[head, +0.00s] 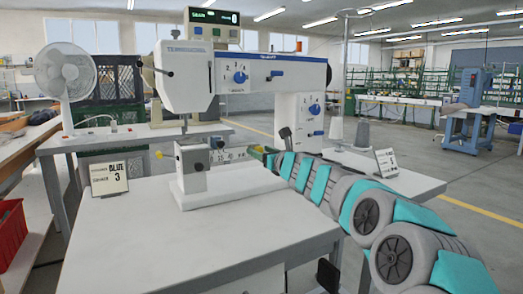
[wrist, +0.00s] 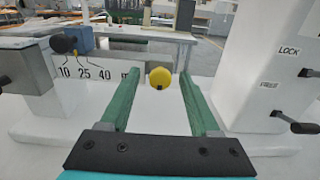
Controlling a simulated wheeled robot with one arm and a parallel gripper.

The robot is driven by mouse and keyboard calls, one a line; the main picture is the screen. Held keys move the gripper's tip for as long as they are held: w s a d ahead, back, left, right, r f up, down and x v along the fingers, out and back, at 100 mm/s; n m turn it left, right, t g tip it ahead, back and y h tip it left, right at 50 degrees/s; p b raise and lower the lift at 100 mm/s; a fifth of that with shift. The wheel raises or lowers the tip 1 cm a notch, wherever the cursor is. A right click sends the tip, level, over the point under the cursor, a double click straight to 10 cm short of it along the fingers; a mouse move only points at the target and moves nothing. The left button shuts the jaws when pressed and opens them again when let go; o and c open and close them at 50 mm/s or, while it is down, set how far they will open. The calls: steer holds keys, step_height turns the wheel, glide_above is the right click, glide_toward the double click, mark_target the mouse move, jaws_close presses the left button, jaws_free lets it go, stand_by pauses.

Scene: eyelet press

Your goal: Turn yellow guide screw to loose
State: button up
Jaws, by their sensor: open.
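The yellow guide screw (wrist: 161,77) shows in the wrist view as a round yellow knob with a small dark mark at its lower edge. My gripper (wrist: 157,71) is open, with its two green fingers pointing ahead. The knob appears in the gap between the fingertips, with clear space on both sides. I cannot tell whether the fingertips reach as far as the knob. In the head view my gripper (head: 262,153) is near the press post, partly hidden by my arm. I cannot make out the guide screw there.
A scale strip (wrist: 95,75) and a blue block with a dark knob (wrist: 66,44) are on the left. A white column (wrist: 270,70) with a LOCK label and black levers stands close on the right. The press head (head: 187,75) overhangs the white table (head: 190,235).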

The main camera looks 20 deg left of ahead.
stand_by(0.3)
jaws_close()
stand_by(0.4)
